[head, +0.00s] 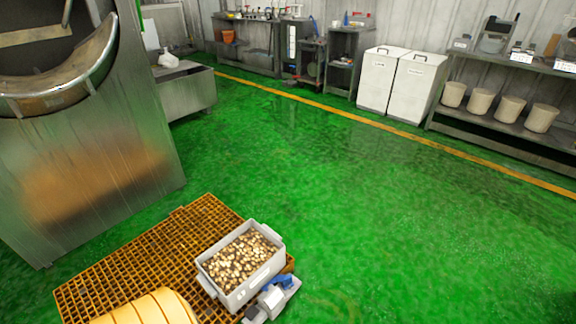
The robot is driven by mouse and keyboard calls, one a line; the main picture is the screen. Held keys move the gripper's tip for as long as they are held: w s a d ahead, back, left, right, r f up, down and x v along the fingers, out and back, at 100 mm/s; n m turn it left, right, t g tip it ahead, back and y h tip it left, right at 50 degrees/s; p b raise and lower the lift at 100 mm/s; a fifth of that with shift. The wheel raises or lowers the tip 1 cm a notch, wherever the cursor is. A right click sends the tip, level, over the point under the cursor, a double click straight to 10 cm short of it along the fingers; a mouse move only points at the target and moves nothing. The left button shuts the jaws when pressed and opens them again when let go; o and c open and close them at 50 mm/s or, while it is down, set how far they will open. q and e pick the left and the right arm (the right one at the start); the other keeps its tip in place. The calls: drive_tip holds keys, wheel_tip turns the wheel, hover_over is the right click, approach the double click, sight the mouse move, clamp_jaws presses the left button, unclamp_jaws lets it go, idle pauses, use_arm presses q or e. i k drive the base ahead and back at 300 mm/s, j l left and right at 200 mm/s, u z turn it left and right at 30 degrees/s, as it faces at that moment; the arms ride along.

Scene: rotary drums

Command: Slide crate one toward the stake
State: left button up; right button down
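A light grey open crate (233,299) stands on the orange grating at the bottom centre, filled with small brown and cream pieces. It sits at a slant near the grating's right edge, with a pale label on its near long side. It is the only such crate in view, and its number cannot be read. I cannot make out a stake in this view.
The orange grating (130,255) lies on the green floor. A grey and blue device (272,299) is close against the crate's near right side. A yellow ribbed rounded thing (150,310) is at the bottom edge. A metal machine (95,150) stands left. Open floor (380,220) lies right.

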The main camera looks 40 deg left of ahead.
sight(243, 263)
drive_tip(key=i+u, duration=0.4)
drive_tip(key=i+l+u, duration=0.25)
drive_tip(key=i+u, duration=0.15)
drive_tip(key=i+l+u, duration=0.35)
drive_tip(key=i+j, duration=0.05)
